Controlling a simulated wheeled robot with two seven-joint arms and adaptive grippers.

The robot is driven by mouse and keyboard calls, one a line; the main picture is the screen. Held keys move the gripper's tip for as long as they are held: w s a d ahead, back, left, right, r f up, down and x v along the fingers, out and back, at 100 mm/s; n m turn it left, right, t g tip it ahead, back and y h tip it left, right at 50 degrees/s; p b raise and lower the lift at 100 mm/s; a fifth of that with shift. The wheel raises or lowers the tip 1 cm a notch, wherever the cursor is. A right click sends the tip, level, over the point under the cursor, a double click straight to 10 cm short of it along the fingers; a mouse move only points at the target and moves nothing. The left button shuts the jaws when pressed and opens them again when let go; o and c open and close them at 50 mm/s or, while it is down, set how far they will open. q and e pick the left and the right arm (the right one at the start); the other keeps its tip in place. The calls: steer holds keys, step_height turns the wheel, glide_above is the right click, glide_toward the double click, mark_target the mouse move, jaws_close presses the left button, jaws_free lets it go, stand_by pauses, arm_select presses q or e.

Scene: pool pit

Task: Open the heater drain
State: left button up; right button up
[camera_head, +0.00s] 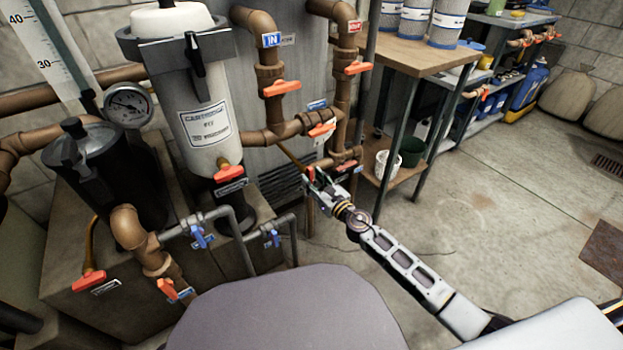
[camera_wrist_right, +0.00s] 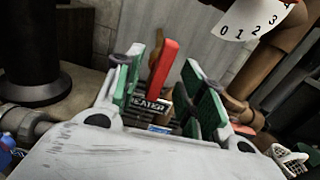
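The heater drain valve has a red lever handle (camera_wrist_right: 163,72), upright in the right wrist view, with a label reading "HEATER" (camera_wrist_right: 148,104) beside its lower part. My right gripper (camera_wrist_right: 165,62) is open, with one green-padded finger on each side of the red handle. I cannot tell whether either pad touches it. In the head view my right gripper (camera_head: 317,180) is low in front of the heater's pipes, and a bit of red handle (camera_head: 310,173) shows at its tip. The valve body is mostly hidden by the gripper. My left gripper is not in view.
Brown pipes (camera_head: 268,76) with several other red handles rise above the gripper. A white cartridge filter (camera_head: 205,125) and a black pump housing (camera_head: 105,170) stand left. A wooden-topped table (camera_head: 415,55) is close on the right. The concrete floor (camera_head: 480,205) is clear.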

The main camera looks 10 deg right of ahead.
stand_by(0.3)
arm_select(q)
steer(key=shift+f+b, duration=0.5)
steer(key=shift+b, duration=0.05)
arm_select(e)
steer(key=v, duration=0.7)
stand_by(0.4)
